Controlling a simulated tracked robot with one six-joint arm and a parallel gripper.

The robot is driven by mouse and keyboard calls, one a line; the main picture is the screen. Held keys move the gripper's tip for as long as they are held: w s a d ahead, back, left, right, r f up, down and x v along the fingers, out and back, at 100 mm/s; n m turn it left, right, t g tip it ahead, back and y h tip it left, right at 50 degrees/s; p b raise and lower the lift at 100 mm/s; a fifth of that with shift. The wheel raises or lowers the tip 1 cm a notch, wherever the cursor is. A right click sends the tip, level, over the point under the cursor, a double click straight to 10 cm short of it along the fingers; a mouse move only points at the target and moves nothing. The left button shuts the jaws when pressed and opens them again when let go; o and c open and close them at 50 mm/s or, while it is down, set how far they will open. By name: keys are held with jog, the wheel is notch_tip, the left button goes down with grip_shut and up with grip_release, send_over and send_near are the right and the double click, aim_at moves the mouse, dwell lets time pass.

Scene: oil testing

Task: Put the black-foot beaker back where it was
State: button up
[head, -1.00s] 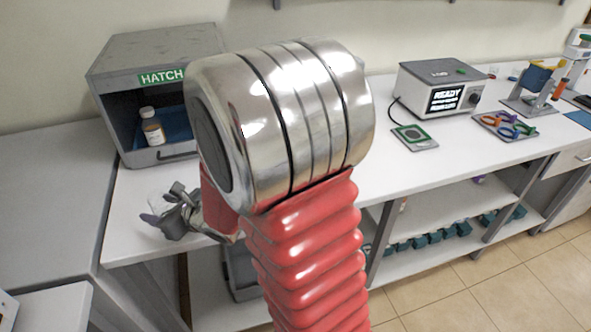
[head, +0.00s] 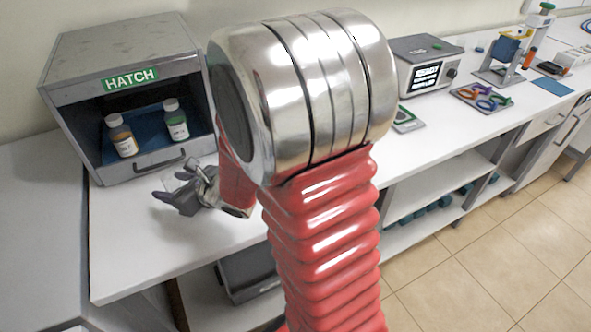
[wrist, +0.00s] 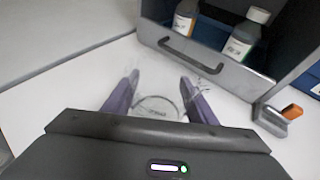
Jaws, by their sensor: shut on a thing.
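My gripper (head: 172,196) is over the white bench in front of the hatch box, left of the big silver arm joint in the head view. In the wrist view my gripper (wrist: 158,98) has its two purple fingers on either side of a clear glass beaker (wrist: 157,84), shut on it. The beaker (head: 184,174) shows only faintly in the head view. A thin dark ring shows at its lower part in the wrist view; I cannot clearly tell the foot's colour. I cannot tell whether the beaker touches the bench.
The grey hatch box (head: 62,75) is open, with two capped bottles (head: 122,138) (head: 176,122) on a blue tray inside. Its handle (wrist: 190,54) is close beyond the beaker. An orange-topped metal part (wrist: 280,115) lies right. The READY instrument (head: 425,68) stands farther right.

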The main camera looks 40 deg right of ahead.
jog(key=shift+d, duration=0.15)
jog(key=shift+w+d+r, duration=0.15)
jog(key=shift+d, duration=0.35)
jog(key=s+d+r+m+h, duration=0.1)
jog(key=s+d+r, duration=0.1)
jog(key=d, duration=0.8)
jog(key=s+d+r+m+h, duration=0.1)
jog(key=s+d, duration=0.3)
jog(key=d, duration=0.6)
jog(key=s+d+r+m+h, duration=0.1)
jog(key=s+d+r, duration=0.2)
jog(key=d, duration=0.7)
jog(key=shift+d+r+t+h, duration=0.15)
jog(key=shift+r+t+h, duration=0.15)
jog(key=shift+h, duration=0.1)
jog(key=shift+f, duration=0.1)
jog(key=shift+f, duration=2.9)
jog(key=shift+f, duration=2.05)
